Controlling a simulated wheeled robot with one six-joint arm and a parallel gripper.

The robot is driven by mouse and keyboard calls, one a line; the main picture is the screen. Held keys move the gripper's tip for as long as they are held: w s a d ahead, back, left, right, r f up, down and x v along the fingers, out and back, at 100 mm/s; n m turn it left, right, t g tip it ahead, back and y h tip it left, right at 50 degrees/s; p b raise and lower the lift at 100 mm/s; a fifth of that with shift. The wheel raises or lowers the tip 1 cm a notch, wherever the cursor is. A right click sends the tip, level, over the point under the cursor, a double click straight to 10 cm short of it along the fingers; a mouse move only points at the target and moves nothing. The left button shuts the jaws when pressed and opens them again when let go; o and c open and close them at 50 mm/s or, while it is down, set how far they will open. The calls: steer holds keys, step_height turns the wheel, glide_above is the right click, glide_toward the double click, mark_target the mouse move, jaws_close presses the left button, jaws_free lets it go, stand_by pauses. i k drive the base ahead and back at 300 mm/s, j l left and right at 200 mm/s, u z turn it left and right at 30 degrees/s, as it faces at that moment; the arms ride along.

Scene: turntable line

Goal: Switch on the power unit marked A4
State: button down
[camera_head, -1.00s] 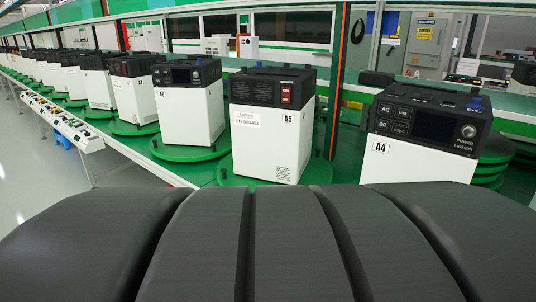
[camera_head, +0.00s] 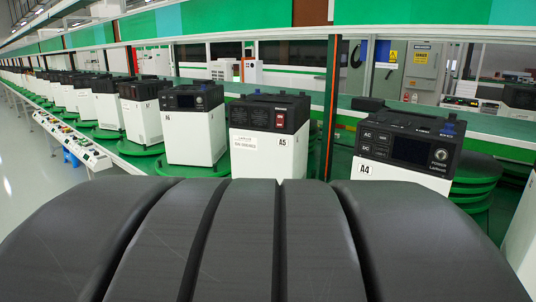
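The power unit marked A4 (camera_head: 408,143) stands at the right, a white box with a black top. Its black front panel has AC and DC buttons at the left, a dark screen (camera_head: 411,149) in the middle and a round silver power knob or button (camera_head: 441,155) at the right. The screen shows no lit display. The A4 label (camera_head: 365,168) is on the white body below. Its lower part is hidden behind a large dark ribbed shape in the foreground. My gripper is not in view.
Unit A5 (camera_head: 270,135) with a red switch stands left of A4, and unit A6 (camera_head: 194,124) farther left on a green turntable. More units recede leftward along the line. Stacked green discs (camera_head: 474,180) stand right of A4. An orange-edged post (camera_head: 331,105) rises between A5 and A4.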

mark_target(441, 154)
steer(key=z, duration=1.35)
